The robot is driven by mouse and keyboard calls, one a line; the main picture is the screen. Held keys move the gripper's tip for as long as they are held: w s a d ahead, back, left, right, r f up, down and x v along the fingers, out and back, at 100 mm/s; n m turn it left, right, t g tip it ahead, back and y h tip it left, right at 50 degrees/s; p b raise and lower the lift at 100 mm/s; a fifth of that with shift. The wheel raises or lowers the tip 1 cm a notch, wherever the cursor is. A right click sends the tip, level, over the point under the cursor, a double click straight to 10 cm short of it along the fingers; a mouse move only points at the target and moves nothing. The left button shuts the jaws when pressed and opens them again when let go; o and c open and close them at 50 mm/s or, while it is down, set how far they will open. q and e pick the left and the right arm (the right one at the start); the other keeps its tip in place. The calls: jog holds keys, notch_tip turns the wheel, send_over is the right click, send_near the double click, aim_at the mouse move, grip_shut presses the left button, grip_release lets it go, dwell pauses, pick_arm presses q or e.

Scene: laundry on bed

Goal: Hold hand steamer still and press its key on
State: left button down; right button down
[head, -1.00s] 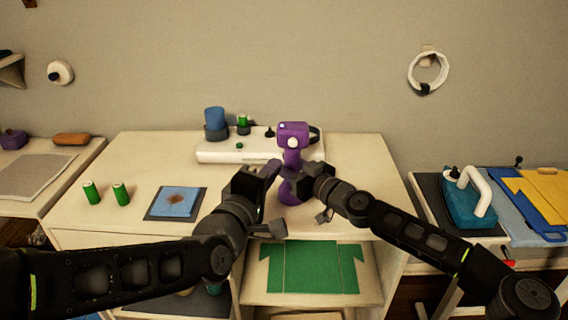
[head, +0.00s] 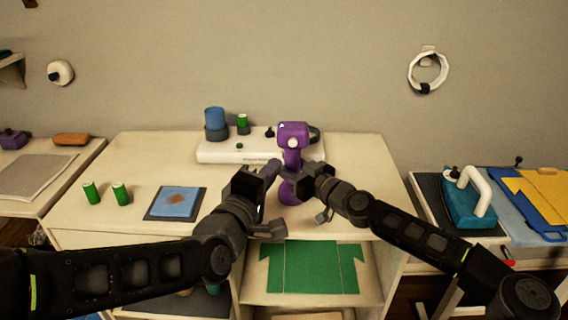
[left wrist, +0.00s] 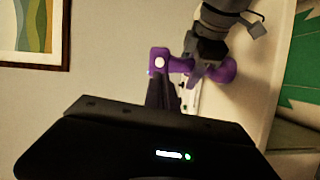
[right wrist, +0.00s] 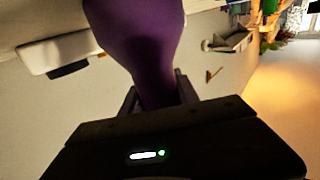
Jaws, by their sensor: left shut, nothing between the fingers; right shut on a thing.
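The purple hand steamer (head: 293,131) stands upright near the front of the white table, its lower body (head: 288,190) partly behind my grippers. A round white key (head: 292,142) is on its head. My right gripper (head: 299,172) is shut on the steamer's narrow middle; the purple body (right wrist: 140,40) fills the right wrist view. My left gripper (head: 275,164) is shut and empty, just left of the steamer. In the left wrist view its fingertips (left wrist: 160,82) point at the steamer head, close to the white key (left wrist: 159,62). I cannot tell if they touch.
A white base unit (head: 225,152) with a blue cup (head: 214,118) stands behind the steamer. A teal iron (head: 468,203) is right; a green garment (head: 312,269) lies on the lower shelf.

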aim_at(293, 142)
pick_arm(q)
jog(key=w+a+f+m, duration=0.2)
jog(key=w+a, duration=0.1)
jog(key=a, duration=0.1)
jog(key=s+d+r+m+g+h, duration=0.1)
jog(key=s+d+m+g+h, duration=0.2)
jog(key=d+m+h, duration=0.4)
jog(key=s+m, duration=0.1)
jog(key=m, duration=0.2)
jog(key=shift+r+g+h, duration=0.2)
jog(key=shift+g+h, duration=0.1)
jog(key=shift+w, duration=0.1)
jog(key=w, duration=0.8)
jog(key=shift+w, duration=0.3)
dwell(1.7)
